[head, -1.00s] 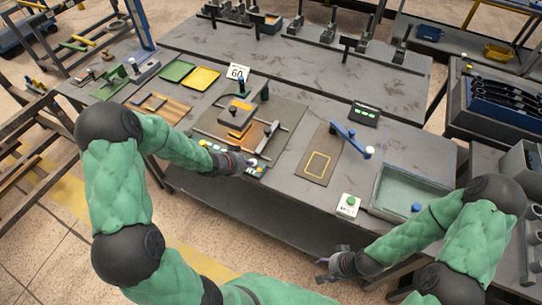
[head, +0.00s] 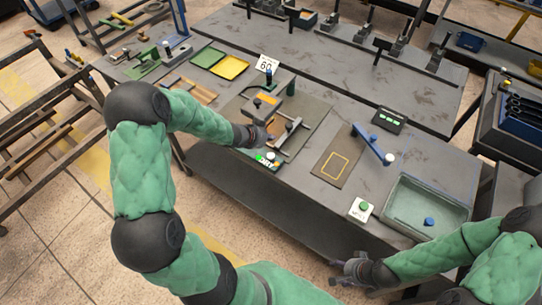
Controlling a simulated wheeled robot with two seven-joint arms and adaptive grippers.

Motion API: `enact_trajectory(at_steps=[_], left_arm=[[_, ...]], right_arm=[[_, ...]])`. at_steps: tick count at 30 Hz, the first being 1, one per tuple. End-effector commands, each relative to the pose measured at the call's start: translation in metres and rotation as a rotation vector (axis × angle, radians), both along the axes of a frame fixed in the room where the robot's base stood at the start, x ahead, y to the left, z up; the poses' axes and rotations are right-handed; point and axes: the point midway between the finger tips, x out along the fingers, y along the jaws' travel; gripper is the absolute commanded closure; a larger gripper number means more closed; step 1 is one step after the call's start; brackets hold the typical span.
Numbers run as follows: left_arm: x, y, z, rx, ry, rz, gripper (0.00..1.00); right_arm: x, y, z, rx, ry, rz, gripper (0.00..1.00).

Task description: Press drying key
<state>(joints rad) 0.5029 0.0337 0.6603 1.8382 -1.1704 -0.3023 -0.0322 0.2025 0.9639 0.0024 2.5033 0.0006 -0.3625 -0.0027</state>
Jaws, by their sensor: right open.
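A small dark key panel (head: 264,163) sits at the near edge of the bench, with a green spot, a white round key (head: 271,156) and other small markings. Its lettering is too small to read, so I cannot tell which key is the drying key. My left gripper (head: 266,139) is just beyond the panel in the picture, beside the press-like fixture (head: 263,105); its fingers are too small to judge. A white box with a green button (head: 361,208) stands further right on the bench edge. My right gripper (head: 340,267) is open and empty, in front of the bench.
A grey-green tray (head: 408,228) holding a small blue piece is at the right. A brown plate with a yellow outline (head: 335,165), a blue lever (head: 372,145) and a dark display box (head: 390,119) stand mid-bench. Green and yellow trays (head: 230,68) lie further back.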

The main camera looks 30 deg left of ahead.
Motion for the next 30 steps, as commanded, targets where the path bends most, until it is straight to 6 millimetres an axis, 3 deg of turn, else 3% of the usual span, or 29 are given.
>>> enact_trajectory(at_steps=[21, 30], left_arm=[[0.0, 0.0, -0.075, -0.001, 0.001, -0.001, 1.0], [0.0, 0.0, -0.084, -0.001, 0.0, 0.001, 1.0]], right_arm=[[0.0, 0.0, -0.074, 0.0, 0.0, 0.0, 0.44], [0.0, 0.0, -0.081, 0.0, 0.0, 0.0, 0.44]])
